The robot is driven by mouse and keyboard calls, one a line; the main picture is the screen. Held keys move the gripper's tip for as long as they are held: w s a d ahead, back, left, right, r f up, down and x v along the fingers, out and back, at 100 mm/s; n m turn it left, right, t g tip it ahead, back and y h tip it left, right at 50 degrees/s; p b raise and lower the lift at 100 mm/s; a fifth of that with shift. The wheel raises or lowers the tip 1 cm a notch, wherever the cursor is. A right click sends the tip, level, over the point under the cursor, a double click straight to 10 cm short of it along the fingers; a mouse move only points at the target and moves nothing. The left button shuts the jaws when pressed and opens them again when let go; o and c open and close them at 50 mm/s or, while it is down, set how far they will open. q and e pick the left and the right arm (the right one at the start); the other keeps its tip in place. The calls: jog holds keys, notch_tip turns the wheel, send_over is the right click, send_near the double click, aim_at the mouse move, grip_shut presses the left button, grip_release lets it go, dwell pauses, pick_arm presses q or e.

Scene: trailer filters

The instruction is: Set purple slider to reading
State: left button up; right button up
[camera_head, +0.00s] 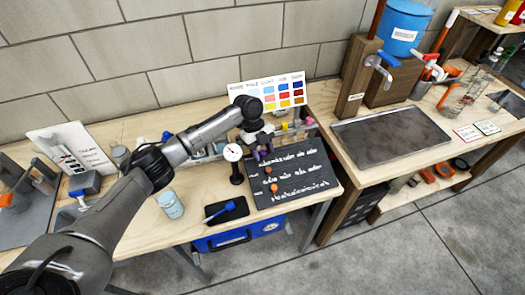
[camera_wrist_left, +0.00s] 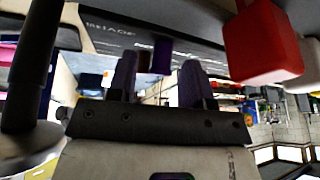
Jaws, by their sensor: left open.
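The dark slider panel (camera_head: 310,185) with white markings lies on the wooden bench in the head view. My left gripper (camera_head: 264,148) is over its upper left part, pointing down, and hides some of it. In the left wrist view, a purple slider knob (camera_wrist_left: 161,55) shows between the two fingertips of my left gripper (camera_wrist_left: 157,80). The fingers are apart, and I cannot tell whether they touch it. Orange knobs (camera_head: 274,188) sit lower on the panel, and a red block (camera_wrist_left: 262,45) shows close at the right in the wrist view. My right gripper is out of view.
A round dial gauge (camera_head: 233,152) on a black stand is just left of the panel. A black tray with a blue tool (camera_head: 228,210) and a jar (camera_head: 171,205) stand in front. A colour chart (camera_head: 268,92) stands behind. A metal tray (camera_head: 390,138) lies on the right bench.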

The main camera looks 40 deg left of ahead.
pick_arm(q)
grip_shut()
dwell(0.5)
